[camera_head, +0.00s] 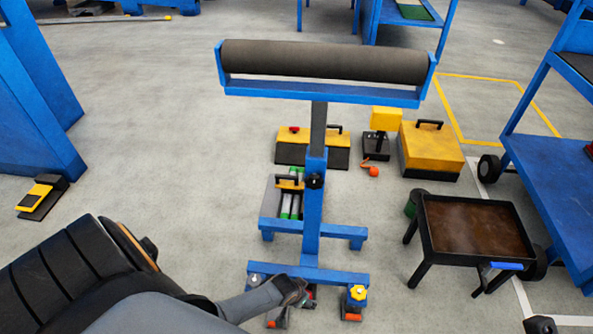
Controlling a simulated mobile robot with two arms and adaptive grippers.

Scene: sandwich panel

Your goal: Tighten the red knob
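A blue roller stand (313,215) with a dark roller (325,61) stands in the middle. My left arm comes in from the lower left, and my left gripper (293,291) is at the stand's low front crossbar. A small bit of red (310,293) shows right beside the gripper. It may be the red knob, mostly hidden behind the gripper. I cannot tell whether the fingers touch it or are open or shut. A yellow knob (358,292) sits on the crossbar's right end, and a black knob (316,181) is on the column. My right gripper is not in view.
Yellow-and-black boxes (432,147) stand behind the stand. A low black-framed table (478,228) is at the right, before a blue cart (555,190). A yellow pedal (39,195) lies at the left. The grey floor left of the stand is clear.

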